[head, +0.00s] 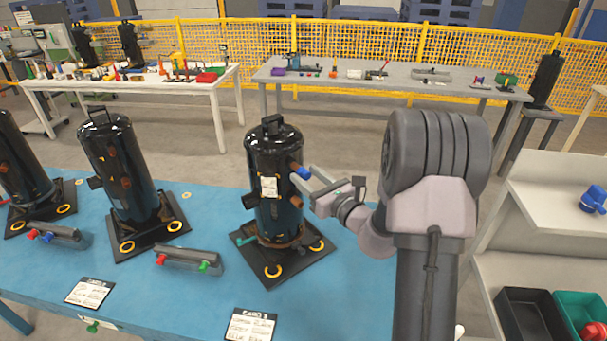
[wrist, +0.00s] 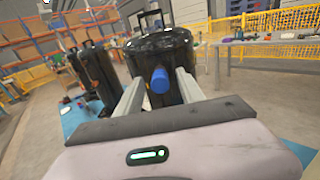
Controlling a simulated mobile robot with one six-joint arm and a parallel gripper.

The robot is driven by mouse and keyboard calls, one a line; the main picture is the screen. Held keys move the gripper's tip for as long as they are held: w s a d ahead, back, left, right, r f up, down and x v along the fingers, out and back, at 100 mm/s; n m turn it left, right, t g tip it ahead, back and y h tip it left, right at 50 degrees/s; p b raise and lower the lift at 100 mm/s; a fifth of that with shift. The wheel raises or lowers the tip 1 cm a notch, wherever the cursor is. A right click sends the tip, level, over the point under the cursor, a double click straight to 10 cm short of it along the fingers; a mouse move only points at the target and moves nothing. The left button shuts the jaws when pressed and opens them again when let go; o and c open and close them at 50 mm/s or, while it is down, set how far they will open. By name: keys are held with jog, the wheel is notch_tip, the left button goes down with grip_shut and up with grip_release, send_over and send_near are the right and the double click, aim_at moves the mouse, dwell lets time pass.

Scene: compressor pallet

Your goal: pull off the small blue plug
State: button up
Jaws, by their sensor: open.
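The small blue plug (head: 303,173) sits on the end of a copper stub on the upper right side of the nearest black compressor (head: 274,150). In the wrist view the blue plug (wrist: 159,80) faces the camera, in front of the black compressor (wrist: 160,50). My gripper (head: 313,180) is at the plug, coming from the right. In the wrist view its two fingers (wrist: 158,88) are apart, one on each side of the plug, with a gap on both sides. Whether the fingertips reach past the plug is hard to tell.
More black compressors (head: 119,165) stand to the left on the blue table (head: 215,290). Dark blocks with red and green caps (head: 189,259) and white cards (head: 251,325) lie on it. A shelf (head: 550,215) with bins stands at right.

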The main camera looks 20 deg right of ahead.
dwell(0.5)
grip_shut()
jog(key=shift+s, duration=0.1)
dwell(1.3)
jog(key=shift+s+d+b, duration=0.2)
jog(key=shift+s+b, duration=0.1)
jog(key=shift+s, duration=0.65)
jog(key=shift+s+d+b, duration=0.15)
jog(key=shift+s+b, duration=0.15)
jog(key=shift+s, duration=0.65)
jog(key=shift+s+d+b, duration=0.2)
jog(key=shift+s+b, duration=0.1)
jog(key=shift+s, duration=0.65)
